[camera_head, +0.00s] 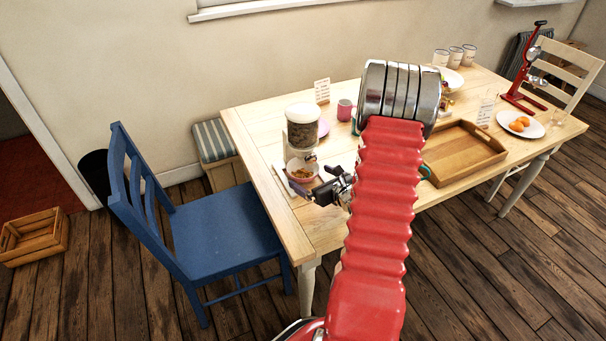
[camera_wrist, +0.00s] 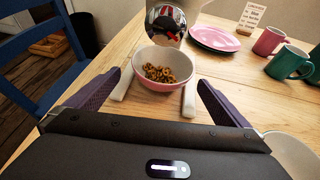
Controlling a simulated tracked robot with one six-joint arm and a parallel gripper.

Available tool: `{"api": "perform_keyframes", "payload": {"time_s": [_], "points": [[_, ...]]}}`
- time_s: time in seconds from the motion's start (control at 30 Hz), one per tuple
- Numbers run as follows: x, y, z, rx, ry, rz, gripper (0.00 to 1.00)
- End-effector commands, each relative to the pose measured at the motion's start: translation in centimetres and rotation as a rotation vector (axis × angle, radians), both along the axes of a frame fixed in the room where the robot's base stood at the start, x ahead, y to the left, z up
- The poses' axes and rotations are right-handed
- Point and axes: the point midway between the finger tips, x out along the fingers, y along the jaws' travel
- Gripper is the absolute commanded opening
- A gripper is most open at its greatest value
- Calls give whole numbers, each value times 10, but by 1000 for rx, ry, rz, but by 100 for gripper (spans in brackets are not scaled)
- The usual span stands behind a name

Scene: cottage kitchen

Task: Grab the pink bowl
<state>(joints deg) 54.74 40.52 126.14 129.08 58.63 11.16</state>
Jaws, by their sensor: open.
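The pink bowl (camera_wrist: 164,84) is pink outside and pale inside, with brown ring-shaped cereal in it. It stands upright on the wooden table in the wrist view, ahead of my gripper and between the lines of its two fingers. In the head view the bowl (camera_head: 301,175) is near the table's left end, just left of my gripper (camera_head: 318,190). In the wrist view my gripper (camera_wrist: 152,98) is open and empty, its purple fingers spread wide on either side, apart from the bowl.
A cereal dispenser (camera_head: 301,128) stands right behind the bowl. A pink plate (camera_wrist: 215,39), a pink mug (camera_wrist: 269,41) and a green mug (camera_wrist: 288,62) are to the right. A wooden tray (camera_head: 460,158) lies further right. A blue chair (camera_head: 215,230) stands left of the table.

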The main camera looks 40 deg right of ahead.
Motion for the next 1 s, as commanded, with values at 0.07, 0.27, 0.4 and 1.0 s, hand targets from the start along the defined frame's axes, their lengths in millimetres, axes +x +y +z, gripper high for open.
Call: {"api": "perform_keyframes", "payload": {"time_s": [0.07, 0.27, 0.4, 1.0], "points": [[5, -1, -3, 1, 1, 2, 100], [28, -8, -12, 0, 1, 2, 100], [42, -9, -18, 0, 1, 2, 100], [45, -11, -19, 0, 0, 0, 100]]}}
